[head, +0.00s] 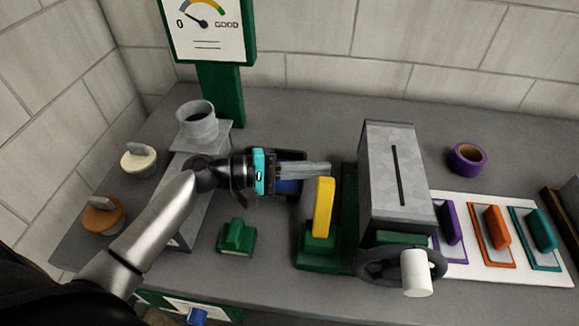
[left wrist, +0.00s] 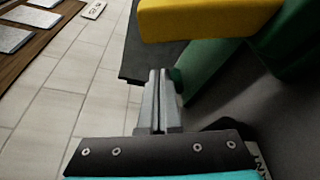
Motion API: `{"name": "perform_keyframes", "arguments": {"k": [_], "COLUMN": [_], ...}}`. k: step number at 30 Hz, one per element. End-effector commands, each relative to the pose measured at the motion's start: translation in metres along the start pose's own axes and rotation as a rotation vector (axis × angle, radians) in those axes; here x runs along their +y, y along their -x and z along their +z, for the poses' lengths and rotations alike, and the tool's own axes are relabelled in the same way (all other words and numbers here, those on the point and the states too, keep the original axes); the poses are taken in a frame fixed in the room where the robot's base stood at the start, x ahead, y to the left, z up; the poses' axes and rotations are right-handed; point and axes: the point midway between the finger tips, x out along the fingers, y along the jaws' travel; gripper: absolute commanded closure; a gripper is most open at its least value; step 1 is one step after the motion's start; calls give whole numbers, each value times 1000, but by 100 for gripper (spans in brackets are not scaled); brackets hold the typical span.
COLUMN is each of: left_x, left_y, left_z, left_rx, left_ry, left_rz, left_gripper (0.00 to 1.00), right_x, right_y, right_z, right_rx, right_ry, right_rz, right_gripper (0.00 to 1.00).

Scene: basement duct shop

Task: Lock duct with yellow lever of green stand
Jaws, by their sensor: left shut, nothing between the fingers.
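The yellow lever (head: 324,207) stands nearly upright on the green stand (head: 318,256). The grey metal duct (head: 378,190), with a dark slot in its face, stands on the stand just right of the lever. My left gripper (head: 328,169) is shut and empty, its fingertips at the lever's upper end on the far side. In the left wrist view, the shut fingers (left wrist: 157,80) point toward the yellow lever (left wrist: 205,18), which crosses the top; whether they touch cannot be told. Part of the green stand (left wrist: 210,68) shows below it. My right gripper is not in view.
A black handwheel with a white handle (head: 417,272) sits in front of the duct. A white board (head: 470,272) with purple, orange and teal pieces lies right. A purple tape roll (head: 467,158) lies behind it. A small green block (head: 236,237) and a grey machine are left.

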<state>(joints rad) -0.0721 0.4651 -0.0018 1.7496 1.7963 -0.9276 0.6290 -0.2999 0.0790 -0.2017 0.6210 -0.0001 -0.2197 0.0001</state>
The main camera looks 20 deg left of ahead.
Motion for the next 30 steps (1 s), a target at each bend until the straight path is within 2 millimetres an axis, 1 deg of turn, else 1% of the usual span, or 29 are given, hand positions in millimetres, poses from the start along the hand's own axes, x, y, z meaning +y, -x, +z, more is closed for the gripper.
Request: {"name": "perform_keyframes", "arguments": {"k": [1, 4, 11, 23, 30], "left_x": [0, 0, 0, -1, 3], "left_y": [6, 10, 16, 16, 10], "left_z": [8, 20, 34, 35, 28], "left_rx": [2, 1, 2, 2, 1], "left_ry": [2, 2, 1, 1, -25], "left_rz": [-4, -4, -3, -2, 8], "left_gripper": [100, 100, 100, 100, 100], "right_x": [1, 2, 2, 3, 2], "right_y": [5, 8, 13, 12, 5], "right_z": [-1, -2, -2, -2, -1], "right_rx": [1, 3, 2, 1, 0], "right_ry": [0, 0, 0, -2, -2], "right_rz": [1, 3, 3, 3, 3], "right_gripper": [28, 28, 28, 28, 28]}}
